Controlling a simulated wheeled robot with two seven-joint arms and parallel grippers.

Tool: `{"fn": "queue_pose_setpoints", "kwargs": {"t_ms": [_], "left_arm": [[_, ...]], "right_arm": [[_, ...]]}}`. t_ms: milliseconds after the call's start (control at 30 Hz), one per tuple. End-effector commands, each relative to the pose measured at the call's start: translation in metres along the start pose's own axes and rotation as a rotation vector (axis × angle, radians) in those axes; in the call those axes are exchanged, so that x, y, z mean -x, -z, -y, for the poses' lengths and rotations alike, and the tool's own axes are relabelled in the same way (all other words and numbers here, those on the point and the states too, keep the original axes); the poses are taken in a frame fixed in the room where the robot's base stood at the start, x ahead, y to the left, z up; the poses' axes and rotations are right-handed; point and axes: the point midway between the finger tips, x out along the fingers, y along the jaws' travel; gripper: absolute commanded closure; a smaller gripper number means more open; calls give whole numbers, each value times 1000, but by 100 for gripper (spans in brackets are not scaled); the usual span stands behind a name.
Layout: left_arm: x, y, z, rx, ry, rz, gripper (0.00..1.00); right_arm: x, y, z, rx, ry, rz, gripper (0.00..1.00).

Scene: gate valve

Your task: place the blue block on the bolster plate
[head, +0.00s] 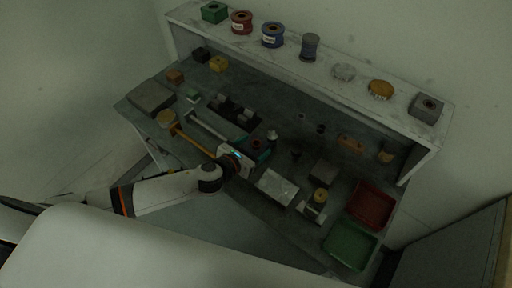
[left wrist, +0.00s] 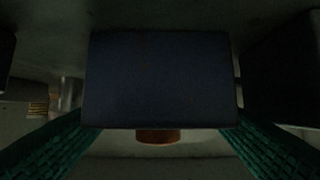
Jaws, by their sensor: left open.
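My left gripper (head: 258,150) reaches over the middle of the workbench in the head view, with its green fingers among small parts. In the left wrist view the dark blue block (left wrist: 160,80) fills the middle, between the two open green fingers (left wrist: 162,130). Gaps seem to show between block and fingers, and contact cannot be told. In the head view I cannot pick out the block near the gripper. A pale flat plate (head: 277,187) lies right of the gripper; a grey flat plate (head: 151,97) lies at the far left. I cannot tell which is the bolster plate.
A red tray (head: 371,205) and a green tray (head: 349,246) stand at the right end. A raised shelf (head: 300,68) with several spools and blocks runs along the back. A yellow-handled bar (head: 195,140) lies left of the gripper. An orange-brown round part (left wrist: 158,136) shows below the block.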

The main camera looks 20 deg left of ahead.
Motion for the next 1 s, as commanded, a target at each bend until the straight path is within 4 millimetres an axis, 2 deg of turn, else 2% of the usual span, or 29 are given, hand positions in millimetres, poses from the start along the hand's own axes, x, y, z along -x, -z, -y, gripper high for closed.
{"fn": "queue_pose_setpoints", "kwargs": {"t_ms": [133,567,867,1000], "left_arm": [[0,0,0,0,0,0,31],[1,0,0,0,1,0,100],[1,7,0,-1,0,-9,100],[7,22,1,-3,-1,-12,100]], "right_arm": [[0,0,0,0,0,0,31],[0,0,0,0,0,1,31],[1,0,0,0,-1,1,31],[3,0,0,0,-1,1,31]]}}
